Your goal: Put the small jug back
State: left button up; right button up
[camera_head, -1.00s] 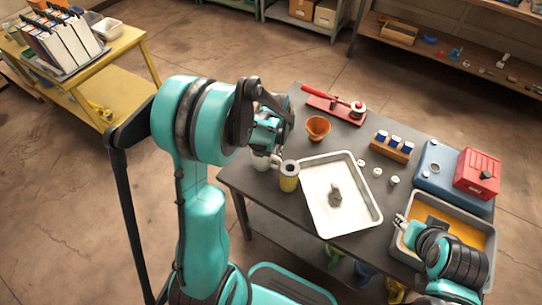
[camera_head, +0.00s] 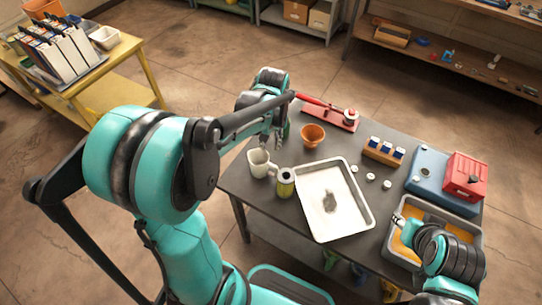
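The small jug (camera_head: 259,163) is white with a handle. It stands upright on the dark table near its left edge, close to a yellow can (camera_head: 285,183). My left gripper (camera_head: 275,140) points down behind and right of the jug, apart from it. Its fingers look spread and hold nothing that I can see, though they are small in this view. My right gripper (camera_head: 398,219) is low at the left rim of a grey tub (camera_head: 476,232) with orange-yellow contents. Its fingers are too small to judge.
A white tray (camera_head: 351,219) with a small grey heap lies mid-table. An orange cup (camera_head: 312,136), a red press tool (camera_head: 335,117), a wooden block with blue-topped vials (camera_head: 383,152), small white discs and a blue-and-red machine (camera_head: 466,175) stand around it.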

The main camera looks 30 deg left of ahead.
pick_arm(q)
jog(key=s+d+r+m+t, duration=0.2)
jog(key=s+d+r+t, duration=0.1)
jog(key=s, duration=0.3)
jog(key=s+d+r+m+t, duration=0.3)
jog(key=s+r, duration=0.1)
jog(key=s, duration=0.2)
jog(key=shift+d+t+h, duration=0.3)
jog(key=shift+d+t, duration=0.05)
jog(key=shift+t, duration=0.05)
